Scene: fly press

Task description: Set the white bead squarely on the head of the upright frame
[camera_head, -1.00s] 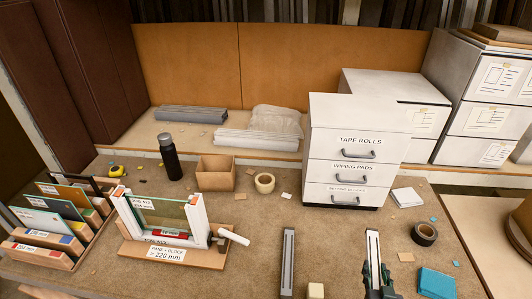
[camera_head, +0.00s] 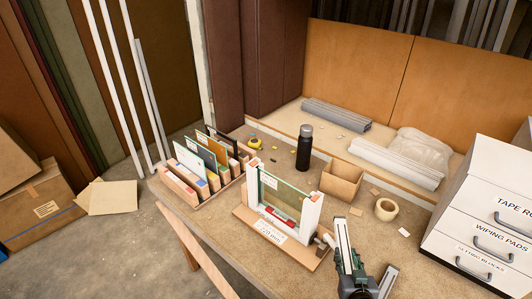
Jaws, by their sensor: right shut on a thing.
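The upright frame (camera_head: 312,213) has white side posts with a glass pane (camera_head: 281,197) standing between them, on a wooden base (camera_head: 243,218). A red block shows low in it, and no bar crosses its top. My right gripper (camera_head: 351,262) is shut on the white bead (camera_head: 343,238), a long pale strip with a dark line along it. The bead points up and away, in front and to the right of the frame, apart from the frame's head. The gripper hides its lower end. My left gripper is not in view.
Another strip (camera_head: 388,283) lies right of my gripper. A small mallet-like tool (camera_head: 326,242) is by the frame's right foot. A pane rack (camera_head: 182,188) stands left; a black bottle (camera_head: 304,148), cardboard box (camera_head: 341,184), tape roll (camera_head: 386,209) and drawer unit (camera_head: 480,220) stand behind and right.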

